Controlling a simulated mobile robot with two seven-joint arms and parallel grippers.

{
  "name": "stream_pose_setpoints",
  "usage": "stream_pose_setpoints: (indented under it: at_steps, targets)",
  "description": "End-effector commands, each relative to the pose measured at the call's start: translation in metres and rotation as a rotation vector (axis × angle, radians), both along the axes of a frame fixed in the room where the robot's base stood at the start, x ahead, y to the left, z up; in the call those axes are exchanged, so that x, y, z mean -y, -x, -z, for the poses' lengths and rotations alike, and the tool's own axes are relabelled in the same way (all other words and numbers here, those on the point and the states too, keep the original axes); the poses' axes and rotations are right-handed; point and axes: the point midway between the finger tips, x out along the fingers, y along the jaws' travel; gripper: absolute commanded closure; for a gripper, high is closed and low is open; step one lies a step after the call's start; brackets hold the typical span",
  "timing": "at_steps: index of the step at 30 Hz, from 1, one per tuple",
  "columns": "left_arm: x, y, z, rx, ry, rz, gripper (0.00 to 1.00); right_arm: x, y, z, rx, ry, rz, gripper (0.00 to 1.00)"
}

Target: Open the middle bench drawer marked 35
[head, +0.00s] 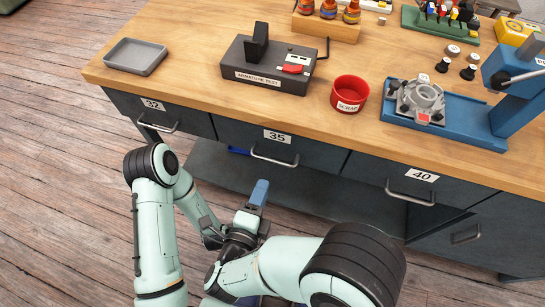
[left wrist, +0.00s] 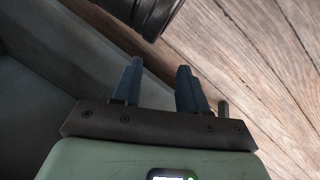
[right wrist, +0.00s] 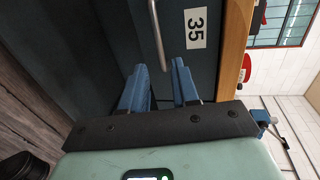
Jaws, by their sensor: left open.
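The middle drawer marked 35 (head: 315,160) is shut, its dark front in line with its neighbours. Its white label (head: 277,137) sits above a metal bar handle (head: 273,159). My right gripper (head: 259,188) is in front of and below that handle, apart from it, with blue fingers. In the right wrist view my right gripper (right wrist: 160,68) is open and empty, with the handle (right wrist: 157,35) just beyond the fingertips and the 35 label (right wrist: 196,28) beside it. My left gripper (left wrist: 160,68) is open and empty over the floor; in the head view it is mostly hidden.
Drawer 32 (head: 190,118) is left of it and drawer 40 (head: 365,172) right, both shut. On the wooden bench top stand a grey tray (head: 135,56), an armature tester (head: 265,75), a red scrap cup (head: 350,92) and a blue fixture (head: 460,117). Plank floor (head: 60,190) is clear at left.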

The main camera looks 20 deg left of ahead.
Motion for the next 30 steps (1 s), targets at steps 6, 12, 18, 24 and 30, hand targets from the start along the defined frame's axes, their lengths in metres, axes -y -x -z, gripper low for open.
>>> stream_pose_setpoints:
  at_steps: [6,12,18,24,30]
  targets:
    - [-0.005,-0.004,0.011,0.007,-0.011,-0.009,0.57,0.003,-0.048,0.012,-0.001,-0.001,0.005,0.7]
    - [-0.007,0.008,0.023,-0.033,-0.009,-0.011,0.57,0.004,-0.084,0.02,-0.001,0.0,0.002,0.7]
    - [-0.008,0.015,0.029,-0.057,-0.008,-0.013,0.57,0.004,-0.104,0.023,-0.001,0.001,-0.001,0.7]
    - [-0.009,0.017,0.03,-0.063,-0.007,-0.013,0.57,0.004,-0.108,0.024,-0.002,0.003,-0.002,0.7]
    - [-0.009,0.017,0.03,-0.063,-0.007,-0.013,0.57,0.004,-0.108,0.024,-0.002,0.003,-0.002,0.83]
